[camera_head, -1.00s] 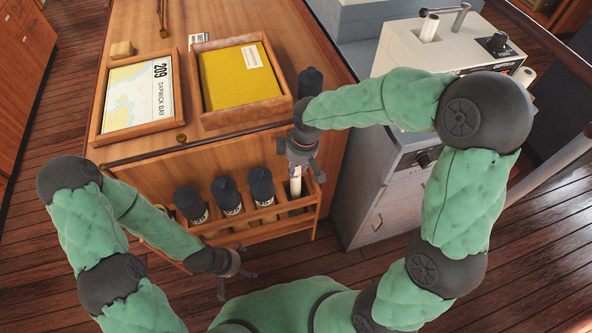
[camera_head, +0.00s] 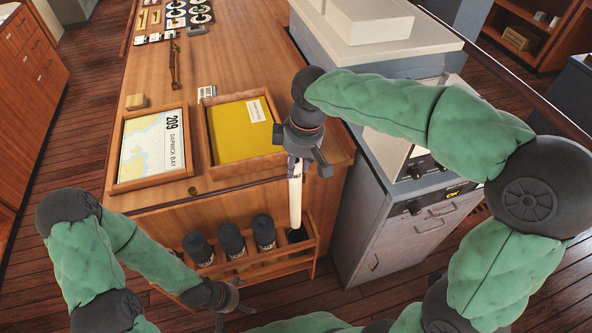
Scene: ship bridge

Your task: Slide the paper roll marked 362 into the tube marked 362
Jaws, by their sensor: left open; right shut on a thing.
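My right gripper (camera_head: 305,160) is shut on the upper end of a white paper roll (camera_head: 295,200), which hangs nearly upright over the wooden rack. The roll's lower end is at the dark mouth of an uncapped tube (camera_head: 297,236) in the rack's right end; I cannot tell whether it is inside or just above. No number is readable on the roll or this tube. Three dark capped tubes (camera_head: 197,247), (camera_head: 230,238), (camera_head: 263,232) stand to the left in the rack. My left gripper (camera_head: 229,304) is open and empty, low in front of the rack.
The rack (camera_head: 222,268) is on the front of a wooden chart table (camera_head: 235,75). On the table are a framed chart marked 209 Dapwick Bay (camera_head: 150,146) and a tray with a yellow folder (camera_head: 238,130). A grey cabinet (camera_head: 385,215) stands close to the right.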

